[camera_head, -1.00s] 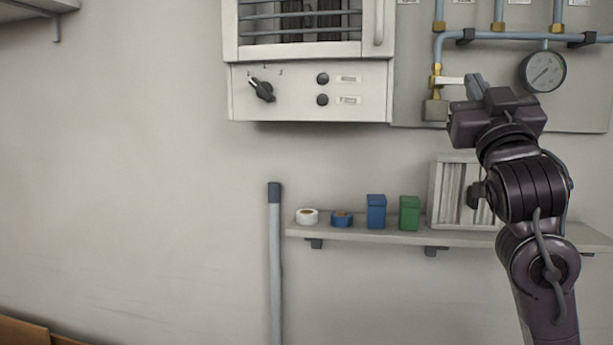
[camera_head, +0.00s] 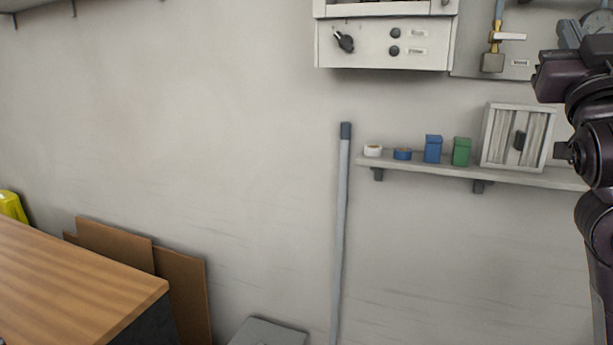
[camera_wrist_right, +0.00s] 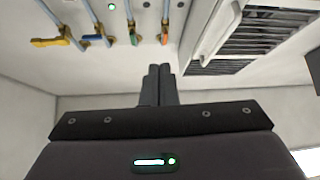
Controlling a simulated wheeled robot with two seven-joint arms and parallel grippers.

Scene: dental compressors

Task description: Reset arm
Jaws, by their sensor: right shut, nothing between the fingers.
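My right arm stands raised at the right edge of the head view, with its gripper (camera_head: 571,35) in front of the upper wall panel. In the right wrist view the two dark fingers of the right gripper (camera_wrist_right: 159,72) lie together, shut and empty. Beyond the fingers are pipes with several coloured valve handles (camera_wrist_right: 163,36) and a white vented cabinet (camera_wrist_right: 245,38). The fingers look clear of them. My left gripper is not in view.
A control box with a black knob (camera_head: 344,41) hangs on the wall. Below it, a shelf (camera_head: 425,169) carries tape rolls, a blue box, a green box and a white panel. A wooden table (camera_head: 75,285) and brown boards (camera_head: 183,290) stand at lower left.

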